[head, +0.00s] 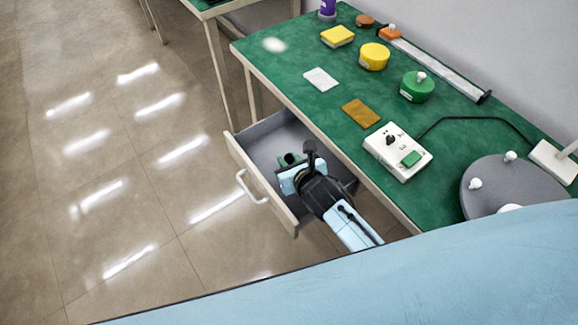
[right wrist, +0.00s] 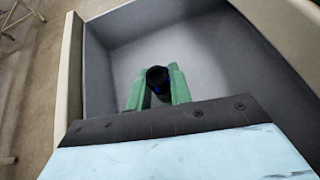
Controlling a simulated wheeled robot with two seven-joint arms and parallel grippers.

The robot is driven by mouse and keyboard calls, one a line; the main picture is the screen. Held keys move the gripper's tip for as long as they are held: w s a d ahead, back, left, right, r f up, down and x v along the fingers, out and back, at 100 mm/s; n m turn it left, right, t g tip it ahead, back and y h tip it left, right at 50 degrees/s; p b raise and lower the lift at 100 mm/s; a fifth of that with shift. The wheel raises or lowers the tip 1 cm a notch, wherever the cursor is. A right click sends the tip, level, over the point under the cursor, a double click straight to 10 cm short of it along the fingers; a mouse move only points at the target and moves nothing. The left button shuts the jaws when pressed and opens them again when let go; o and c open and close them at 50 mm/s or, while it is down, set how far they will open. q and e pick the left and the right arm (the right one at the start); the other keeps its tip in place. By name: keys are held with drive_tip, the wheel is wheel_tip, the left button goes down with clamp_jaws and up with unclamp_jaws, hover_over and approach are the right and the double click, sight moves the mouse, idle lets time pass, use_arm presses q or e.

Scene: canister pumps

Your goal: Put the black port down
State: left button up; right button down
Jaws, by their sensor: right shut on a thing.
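My right gripper (head: 289,160) reaches down into the open drawer (head: 263,147) under the green table's front edge. In the right wrist view its green fingers (right wrist: 157,88) are shut on the small, round black port (right wrist: 157,76). The port's dark round end shows between the fingertips, over the drawer's grey floor (right wrist: 205,60). I cannot tell whether the port touches that floor. In the head view my gripper's body and wrist hide much of the port and the drawer's right part. My left gripper is not in view.
The drawer's walls and its front panel with a handle (head: 251,188) surround my right gripper. On the green table (head: 310,108) stand a white box with a dial (head: 397,150), green (head: 416,88) and yellow (head: 374,57) round canisters, and a grey disc (head: 500,185). The drawer's left part looks empty.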

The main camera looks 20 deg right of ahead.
drive_tip(key=shift+d+f, duration=0.25)
drive_tip(key=shift+f, duration=0.25)
drive_tip(key=shift+a, duration=0.1)
drive_tip(key=shift+f, duration=0.1)
drive_tip(key=shift+f, duration=0.15)
drive_tip(key=c, duration=1.3)
unclamp_jaws()
drive_tip(key=shift+f+b, duration=0.15)
drive_tip(key=shift+b, duration=0.2)
drive_tip(key=shift+o, duration=0.2)
